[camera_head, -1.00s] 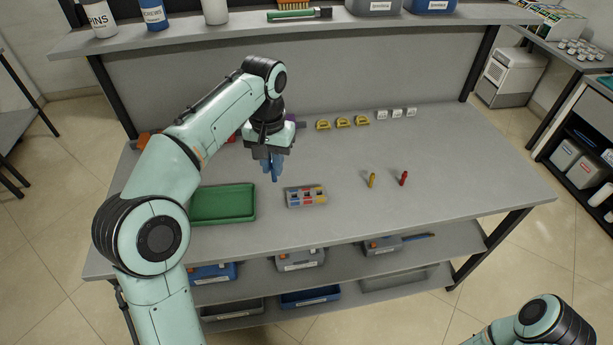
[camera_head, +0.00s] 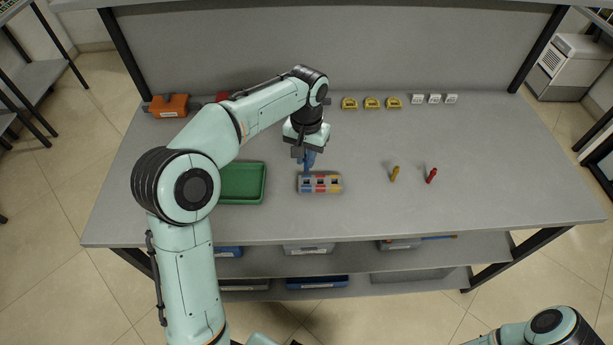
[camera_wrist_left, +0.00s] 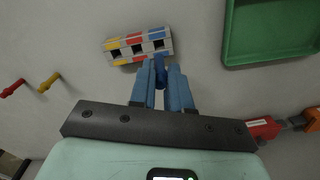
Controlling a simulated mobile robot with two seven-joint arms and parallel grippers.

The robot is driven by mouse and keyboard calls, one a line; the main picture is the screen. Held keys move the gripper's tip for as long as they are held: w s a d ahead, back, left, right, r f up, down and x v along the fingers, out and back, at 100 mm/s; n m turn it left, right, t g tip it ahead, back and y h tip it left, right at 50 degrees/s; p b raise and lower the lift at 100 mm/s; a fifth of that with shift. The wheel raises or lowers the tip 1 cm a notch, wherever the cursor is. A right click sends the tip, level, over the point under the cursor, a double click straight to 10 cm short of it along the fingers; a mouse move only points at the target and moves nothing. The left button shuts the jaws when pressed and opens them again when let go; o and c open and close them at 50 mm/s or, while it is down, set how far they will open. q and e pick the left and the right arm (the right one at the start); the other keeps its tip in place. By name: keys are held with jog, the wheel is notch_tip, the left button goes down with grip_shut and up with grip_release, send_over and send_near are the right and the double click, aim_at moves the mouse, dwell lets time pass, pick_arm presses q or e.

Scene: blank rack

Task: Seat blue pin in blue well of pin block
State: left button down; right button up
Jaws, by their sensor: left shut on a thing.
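The pin block (camera_head: 333,190) is a small grey block with red, yellow and blue patches and dark square wells; it lies on the bench. It also shows in the wrist view (camera_wrist_left: 122,51). My left gripper (camera_head: 308,160) has blue fingers and hangs over the block's left end. It is shut on the blue pin (camera_wrist_left: 160,74), whose rounded end sticks out between the fingertips beside the block's blue-marked end in the wrist view. I cannot tell whether the pin touches the block. My right gripper is out of view; only part of that arm shows at lower right.
A yellow pin (camera_head: 394,174) and a red pin (camera_head: 431,176) stand to the right of the block. A green tray (camera_head: 263,184) lies to its left. Yellow and white small items line the back. An orange item (camera_head: 170,104) sits at back left. The bench's right side is clear.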

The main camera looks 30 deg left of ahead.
aim_at(306, 170)
pick_arm(q)
jog(key=shift+f, duration=0.8)
notch_tip(306, 170, down, 6)
jog(key=shift+w+r+b, duration=0.1)
jog(key=shift+r+b, duration=0.05)
jog(key=shift+b, duration=0.25)
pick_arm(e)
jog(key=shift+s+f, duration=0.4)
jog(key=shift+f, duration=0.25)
pick_arm(q)
jog(key=shift+f, duration=0.2)
jog(key=c, duration=1.1)
grip_release()
jog(key=shift+r, duration=0.15)
notch_tip(306, 170, up, 12)
jog(key=shift+r+p, duration=0.1)
jog(key=shift+p, duration=0.9)
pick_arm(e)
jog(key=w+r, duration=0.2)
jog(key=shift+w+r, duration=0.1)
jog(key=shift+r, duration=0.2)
